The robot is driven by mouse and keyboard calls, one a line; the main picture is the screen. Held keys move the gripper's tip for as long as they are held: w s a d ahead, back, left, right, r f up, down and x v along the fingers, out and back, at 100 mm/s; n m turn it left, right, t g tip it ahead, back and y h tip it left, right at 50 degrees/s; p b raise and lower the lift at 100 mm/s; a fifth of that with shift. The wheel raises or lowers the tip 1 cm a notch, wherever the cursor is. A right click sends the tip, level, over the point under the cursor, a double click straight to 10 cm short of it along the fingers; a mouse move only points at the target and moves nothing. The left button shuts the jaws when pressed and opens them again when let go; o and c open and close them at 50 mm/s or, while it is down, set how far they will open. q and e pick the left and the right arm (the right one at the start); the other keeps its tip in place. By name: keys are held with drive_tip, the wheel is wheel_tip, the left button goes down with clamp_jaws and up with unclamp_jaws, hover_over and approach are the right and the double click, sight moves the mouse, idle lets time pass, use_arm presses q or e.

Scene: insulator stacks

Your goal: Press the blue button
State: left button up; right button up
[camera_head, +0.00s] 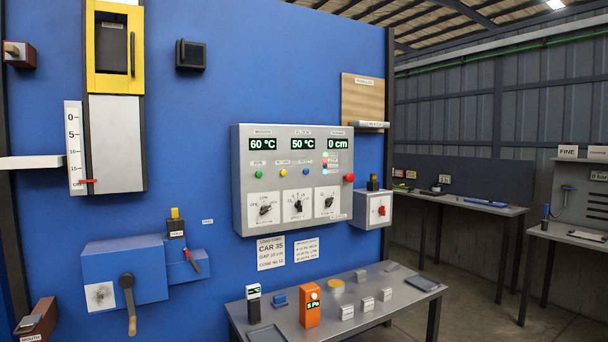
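The blue button (306,171) is small and round. It sits on the grey control box (246,215) in the middle of the head view, below the 50 °C display (303,145) and above the middle dial (298,206). A yellow button (283,172) and a green button (259,174) are to its left. A larger red button (349,177) is to its right. Nothing covers the blue button; whether it is pressed in cannot be told. Neither of my grippers shows in this view.
A grey table (388,318) below the box holds an orange meter (309,309) and several small blocks. A smaller box with a red switch (381,211) juts out at the right. A crank handle (129,305) sticks out at the lower left. The space before the buttons looks clear.

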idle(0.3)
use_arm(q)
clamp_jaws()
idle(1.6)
